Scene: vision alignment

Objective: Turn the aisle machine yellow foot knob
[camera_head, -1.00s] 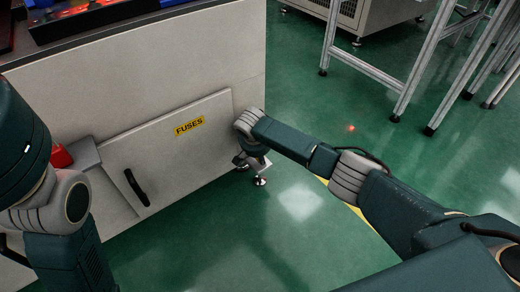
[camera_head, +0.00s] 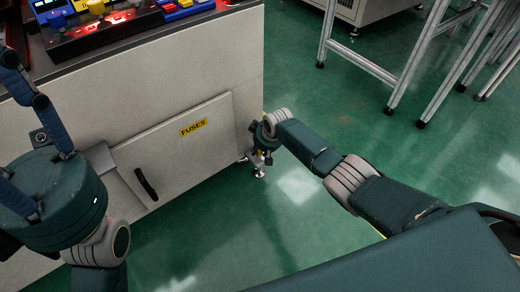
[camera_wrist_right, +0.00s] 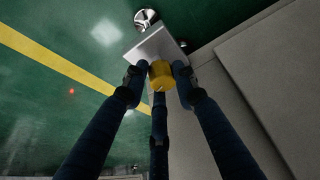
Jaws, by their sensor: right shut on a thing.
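The yellow foot knob (camera_wrist_right: 161,74) sits by a metal bracket plate (camera_wrist_right: 157,46) at the machine's lower corner. In the right wrist view my right gripper (camera_wrist_right: 158,79) has its dark blue fingers around the knob, shut on it. In the head view my right gripper (camera_head: 262,158) is low beside the machine's corner, small and partly hidden by its own wrist. A metal foot (camera_head: 259,173) shows just below it. My left gripper (camera_head: 30,130) is at the left edge, dark blue fingers partly in view, far from the knob; its opening is unclear.
The pale machine cabinet (camera_head: 225,65) has a door with a yellow FUSES label (camera_head: 194,127) and a black handle (camera_head: 146,184). Coloured controls (camera_head: 105,22) lie on top. Metal frame legs (camera_head: 412,65) stand at the right. The green floor (camera_head: 335,95) between is clear.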

